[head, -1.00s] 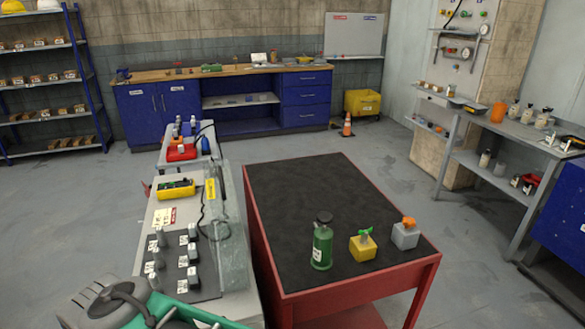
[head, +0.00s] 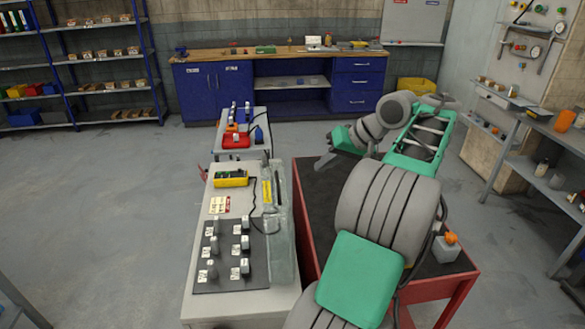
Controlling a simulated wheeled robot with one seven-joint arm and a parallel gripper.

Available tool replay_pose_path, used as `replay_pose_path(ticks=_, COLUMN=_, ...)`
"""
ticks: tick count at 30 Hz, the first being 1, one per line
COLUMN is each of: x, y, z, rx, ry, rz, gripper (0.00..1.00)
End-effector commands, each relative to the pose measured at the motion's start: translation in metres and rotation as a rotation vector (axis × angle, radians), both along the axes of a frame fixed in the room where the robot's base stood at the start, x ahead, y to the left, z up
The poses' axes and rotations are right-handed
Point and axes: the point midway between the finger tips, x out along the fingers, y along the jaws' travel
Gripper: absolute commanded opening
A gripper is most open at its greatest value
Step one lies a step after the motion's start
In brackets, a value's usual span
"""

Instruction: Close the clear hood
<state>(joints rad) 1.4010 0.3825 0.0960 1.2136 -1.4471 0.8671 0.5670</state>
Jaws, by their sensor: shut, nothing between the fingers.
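The clear hood (head: 283,225) is a see-through panel along the right side of the pale console (head: 190,290). It stands open, and the switches on the console top are uncovered. A yellow label (head: 267,192) shows near its far end. My gripper (head: 320,163) is shut and empty, above the black-topped red table, to the right of the hood's far end. It looks apart from the hood, though the exact gap is hard to tell. My arm hides much of the table.
The console top carries a black panel with several switches (head: 241,243) and a yellow box (head: 231,178). The red table (head: 435,288) stands close on the right, with a grey block with an orange top (head: 446,247). A small cart (head: 258,152) stands behind. Floor at left is clear.

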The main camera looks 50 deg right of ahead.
Motion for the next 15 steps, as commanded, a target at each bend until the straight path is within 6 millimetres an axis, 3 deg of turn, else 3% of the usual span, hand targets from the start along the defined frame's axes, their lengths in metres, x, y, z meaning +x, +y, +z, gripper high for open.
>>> replay_pose_path(ticks=5, x=0.005, y=-0.001, z=-0.02, rx=0.0, ry=-0.002, rz=0.001, gripper=0.0)
replay_pose_path(ticks=15, x=0.052, y=0.01, z=-0.07, rx=0.003, ry=-0.002, rz=0.002, gripper=0.0)
